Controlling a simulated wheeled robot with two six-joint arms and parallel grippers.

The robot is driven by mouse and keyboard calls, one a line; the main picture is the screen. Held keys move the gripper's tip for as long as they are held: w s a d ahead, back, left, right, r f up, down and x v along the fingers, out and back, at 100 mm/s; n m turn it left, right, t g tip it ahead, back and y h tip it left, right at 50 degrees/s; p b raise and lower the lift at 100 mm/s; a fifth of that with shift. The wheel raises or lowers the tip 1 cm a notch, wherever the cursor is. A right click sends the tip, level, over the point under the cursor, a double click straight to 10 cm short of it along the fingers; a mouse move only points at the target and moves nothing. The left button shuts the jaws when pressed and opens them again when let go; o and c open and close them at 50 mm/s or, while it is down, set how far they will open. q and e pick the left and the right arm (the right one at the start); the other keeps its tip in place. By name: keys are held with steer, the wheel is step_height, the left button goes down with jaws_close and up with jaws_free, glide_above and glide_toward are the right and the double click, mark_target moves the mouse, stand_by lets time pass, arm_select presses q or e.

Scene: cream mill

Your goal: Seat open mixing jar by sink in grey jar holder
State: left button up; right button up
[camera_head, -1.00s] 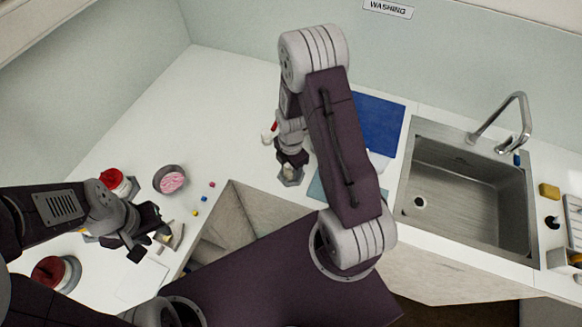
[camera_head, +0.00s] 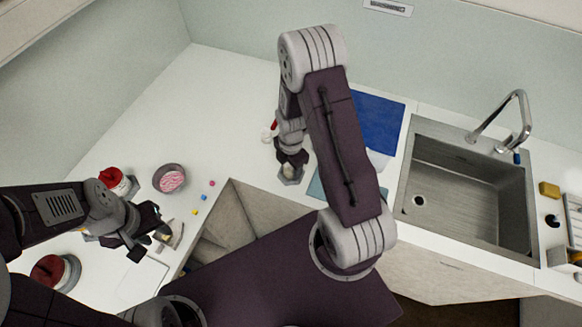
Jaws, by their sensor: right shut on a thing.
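My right gripper (camera_head: 292,160) points down at the counter left of the sink. It is shut on a small pale thing, apparently the open mixing jar (camera_head: 290,171), mostly hidden by the jaws. A grey angular piece, apparently the jar holder (camera_head: 291,180), shows just below it on the counter. I cannot tell whether the jar is fully down in it. My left gripper (camera_head: 146,247) is over the left counter near the front edge, its fingers apart and nothing visible between them.
A bowl with pink contents (camera_head: 171,179), red-topped items (camera_head: 112,179) and several small coloured bits lie on the left. A blue board (camera_head: 378,122) and teal mat (camera_head: 318,188) lie beside the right arm. The sink (camera_head: 465,190) with its tap (camera_head: 520,110) is at right. The back-left counter is clear.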

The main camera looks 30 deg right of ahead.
steer(key=shift+f, duration=0.1)
steer(key=o, duration=1.4)
steer(key=shift+a, duration=0.15)
steer(key=shift+s+f, duration=0.15)
steer(key=shift+s, duration=0.1)
steer(key=r, duration=0.6)
steer(key=w+r, duration=0.1)
steer(key=r, duration=0.2)
steer(key=shift+r+b, duration=0.3)
steer(key=shift+b, duration=0.1)
steer(key=shift+s, duration=0.1)
